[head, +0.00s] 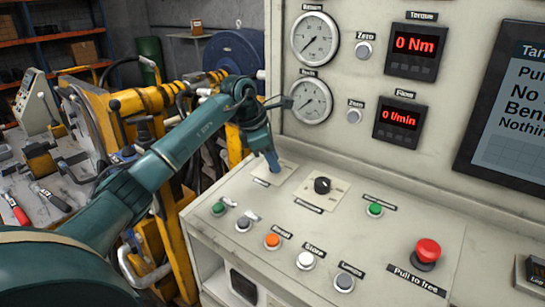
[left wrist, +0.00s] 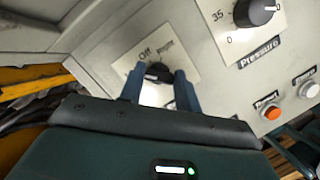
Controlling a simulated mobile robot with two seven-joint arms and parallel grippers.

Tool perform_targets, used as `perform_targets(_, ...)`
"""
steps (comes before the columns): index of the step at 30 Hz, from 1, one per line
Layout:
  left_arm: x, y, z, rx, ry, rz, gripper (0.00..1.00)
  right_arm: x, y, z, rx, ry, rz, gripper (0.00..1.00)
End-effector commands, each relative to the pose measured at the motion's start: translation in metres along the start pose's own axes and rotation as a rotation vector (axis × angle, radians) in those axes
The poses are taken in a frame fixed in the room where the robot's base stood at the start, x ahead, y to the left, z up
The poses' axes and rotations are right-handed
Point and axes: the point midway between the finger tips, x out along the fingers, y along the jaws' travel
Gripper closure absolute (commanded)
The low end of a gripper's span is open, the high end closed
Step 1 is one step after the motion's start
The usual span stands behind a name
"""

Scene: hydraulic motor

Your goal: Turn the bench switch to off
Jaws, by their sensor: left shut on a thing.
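The bench switch is a black knob (left wrist: 158,72) on a pale plate, seen in the left wrist view. The plate carries the label "Off" at its upper left and another label, too blurred to read, at its upper right. My left gripper (head: 272,168) reaches down to this plate in the head view and hides the knob there. In the left wrist view its two blue fingers (left wrist: 160,87) stand on either side of the knob, shut on it. I cannot tell clearly which label the knob points to. My right gripper is in neither view.
Right of the switch is the black pressure knob (head: 322,185). Several push buttons, among them an orange one (head: 272,241), and a red mushroom button (head: 428,251) stand on the sloped panel. Gauges and red displays (head: 414,45) are on the upright panel behind.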

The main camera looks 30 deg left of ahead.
Motion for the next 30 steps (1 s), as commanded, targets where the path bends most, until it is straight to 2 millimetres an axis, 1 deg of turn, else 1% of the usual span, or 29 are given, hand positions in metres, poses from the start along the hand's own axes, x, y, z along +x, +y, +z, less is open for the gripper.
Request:
perform_targets(5, -0.0019, 0.0010, 0.0006, 0.087, 0.000, -0.026, 0.90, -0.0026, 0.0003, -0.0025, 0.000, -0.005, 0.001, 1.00)
perform_targets(11, -0.0022, 0.0015, 0.0004, 0.241, 0.002, -0.071, 0.90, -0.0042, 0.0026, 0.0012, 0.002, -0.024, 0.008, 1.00)
perform_targets(21, -0.0012, 0.0018, 0.0008, 0.507, 0.001, -0.148, 0.90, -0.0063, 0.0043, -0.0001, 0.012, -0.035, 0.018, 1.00)
perform_targets(30, -0.0005, 0.0018, 0.0013, 0.662, 0.000, -0.192, 0.90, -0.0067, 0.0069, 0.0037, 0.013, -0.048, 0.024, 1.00)
